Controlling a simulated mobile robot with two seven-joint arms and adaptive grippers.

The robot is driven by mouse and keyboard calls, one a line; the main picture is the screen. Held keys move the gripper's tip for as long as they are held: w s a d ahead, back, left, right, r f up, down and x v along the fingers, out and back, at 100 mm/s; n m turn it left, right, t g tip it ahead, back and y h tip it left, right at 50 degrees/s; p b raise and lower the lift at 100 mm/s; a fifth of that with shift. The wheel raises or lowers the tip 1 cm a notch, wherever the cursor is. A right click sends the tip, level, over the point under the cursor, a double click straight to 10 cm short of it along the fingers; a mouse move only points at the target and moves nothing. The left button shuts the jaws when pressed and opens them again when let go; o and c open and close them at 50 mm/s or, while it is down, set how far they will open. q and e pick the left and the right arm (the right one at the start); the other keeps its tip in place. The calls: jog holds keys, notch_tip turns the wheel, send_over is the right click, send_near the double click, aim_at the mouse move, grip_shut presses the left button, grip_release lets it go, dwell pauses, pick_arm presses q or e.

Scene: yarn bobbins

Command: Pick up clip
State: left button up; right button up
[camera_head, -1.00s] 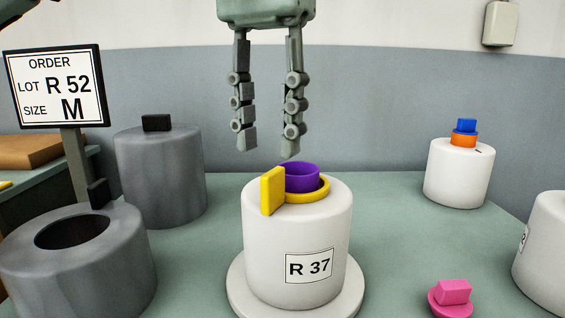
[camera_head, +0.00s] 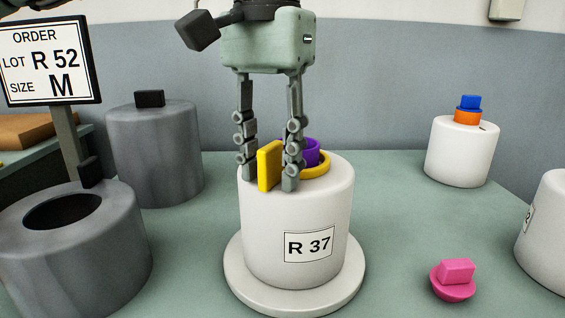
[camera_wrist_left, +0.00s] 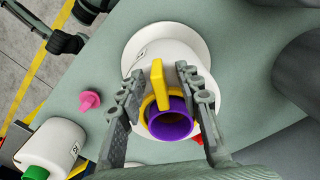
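A yellow clip, an upright flat tab (camera_head: 269,166) on a ring, sits on top of the white bobbin (camera_head: 297,215) labelled R 37. The ring goes around a purple core (camera_head: 313,150). My left gripper (camera_head: 268,184) is open and points down, with one finger on each side of the tab. In the left wrist view the tab (camera_wrist_left: 158,82) stands between the fingertips (camera_wrist_left: 160,78), with a gap visible on both sides. Part of the purple core is hidden behind a finger in the head view. Dark parts at the wrist view's top left look like my right arm; its fingers are unclear.
The bobbin stands on a round white base (camera_head: 240,285). A pink clip (camera_head: 455,280) lies at right. A white bobbin with orange and blue pieces (camera_head: 461,152) stands at back right. Grey cylinders (camera_head: 155,150) and an order sign (camera_head: 50,62) reading R 52, M are at left.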

pick_arm(q)
grip_shut()
pick_arm(e)
jog(key=shift+f, duration=0.2)
pick_arm(q)
jog(key=shift+r, duration=0.1)
jog(key=shift+r, duration=0.55)
notch_tip(320, 180, up, 3)
jog(key=shift+f, duration=0.1)
jog(key=s+a+r+p, duration=0.2)
jog(key=s+a+r, duration=0.5)
jog(key=a, duration=0.2)
jog(key=shift+a, duration=0.15)
pick_arm(e)
jog(key=shift+s+a+x, duration=0.15)
jog(key=shift+x, duration=0.95)
jog(key=shift+s+a+x, duration=0.15)
jog(key=shift+a+x, duration=0.05)
jog(key=shift+x, duration=0.95)
jog(key=shift+f, duration=0.15)
